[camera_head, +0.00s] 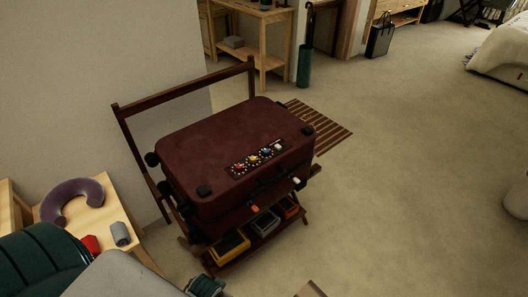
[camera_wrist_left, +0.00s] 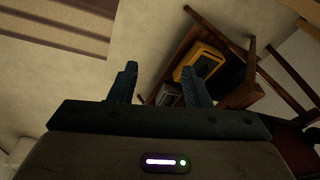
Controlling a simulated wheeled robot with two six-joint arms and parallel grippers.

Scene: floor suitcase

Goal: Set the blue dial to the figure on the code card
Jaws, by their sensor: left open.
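A dark red suitcase (camera_head: 215,140) lies flat on a wooden luggage rack (camera_head: 185,82). A dark panel near its front right edge holds a row with a red dial (camera_head: 239,167), a yellow dial (camera_head: 253,160) and a blue dial (camera_head: 267,152). A small white piece (camera_head: 279,146) sits at the row's right end; I cannot tell what it is. The dial settings are too small to read. I cannot make out a code card. My left gripper (camera_wrist_left: 160,85) is open and empty, low in front of the rack and apart from the suitcase. My right gripper is not in view.
The rack's lower shelf holds a yellow box (camera_head: 230,246) and other boxes. A wooden bench (camera_head: 115,208) at left carries a purple neck pillow (camera_head: 72,200) and a grey roll (camera_head: 120,234). A striped mat (camera_head: 325,130) lies behind. Floor at right is mostly clear.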

